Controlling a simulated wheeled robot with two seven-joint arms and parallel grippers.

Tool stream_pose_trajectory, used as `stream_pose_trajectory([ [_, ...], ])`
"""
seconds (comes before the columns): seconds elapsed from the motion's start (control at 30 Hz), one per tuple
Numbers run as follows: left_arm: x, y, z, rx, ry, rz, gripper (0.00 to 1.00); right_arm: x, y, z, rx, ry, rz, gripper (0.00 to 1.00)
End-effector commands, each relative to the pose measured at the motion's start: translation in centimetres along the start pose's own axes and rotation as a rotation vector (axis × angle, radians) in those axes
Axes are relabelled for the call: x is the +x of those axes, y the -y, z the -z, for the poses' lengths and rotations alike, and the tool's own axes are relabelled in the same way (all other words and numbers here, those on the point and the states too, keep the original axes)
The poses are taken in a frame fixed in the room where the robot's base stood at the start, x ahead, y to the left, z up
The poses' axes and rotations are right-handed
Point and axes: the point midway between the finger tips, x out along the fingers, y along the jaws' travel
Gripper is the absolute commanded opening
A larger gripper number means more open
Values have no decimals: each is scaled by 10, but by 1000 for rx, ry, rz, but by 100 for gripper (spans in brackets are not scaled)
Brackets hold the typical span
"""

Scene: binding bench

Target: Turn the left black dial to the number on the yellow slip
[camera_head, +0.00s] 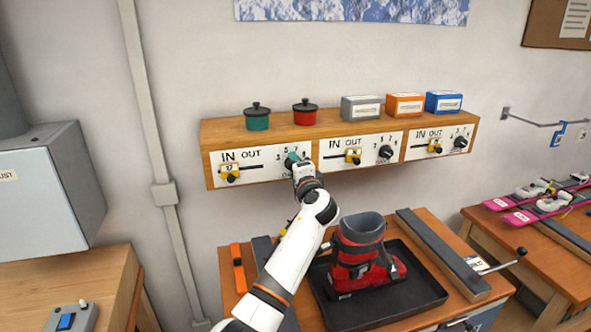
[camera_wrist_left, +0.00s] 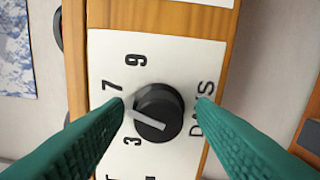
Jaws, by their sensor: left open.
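My left gripper (camera_head: 292,160), with green fingers, is at the right end of the left white panel (camera_head: 231,155). It hides the left black dial in the head view. In the left wrist view the black dial (camera_wrist_left: 160,111) sits between the open fingers of the gripper (camera_wrist_left: 161,103); I cannot tell whether they touch it. The dial's white mark points left, between the printed 7 and 3, toward a spot covered by a finger. A 9 shows further round.
Pots and small boxes stand on top. Below, a red boot (camera_head: 362,260) stands in a black tray (camera_head: 424,283) on the bench.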

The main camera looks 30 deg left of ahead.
Motion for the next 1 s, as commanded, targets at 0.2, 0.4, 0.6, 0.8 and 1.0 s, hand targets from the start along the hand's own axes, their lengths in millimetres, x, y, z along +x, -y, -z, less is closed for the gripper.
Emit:
stream_pose_trajectory([
  [0.2, -14, 2, 0, -2, 2, -2, 51, 8, 0, 1, 0, 0, 0, 20],
  [0.4, -56, 6, -1, -4, 4, 0, 51, 27, 0, 2, 0, 0, 0, 20],
  [0.6, -96, 4, -1, -4, 3, 1, 51, 42, -1, 4, 0, 0, 0, 20],
  [0.8, -117, 2, -1, 0, 1, 0, 51, 48, -1, 4, 0, 0, 0, 20],
  [1.0, -121, 0, -1, 1, 1, 0, 51, 48, -1, 4, 1, 0, 0, 20],
])
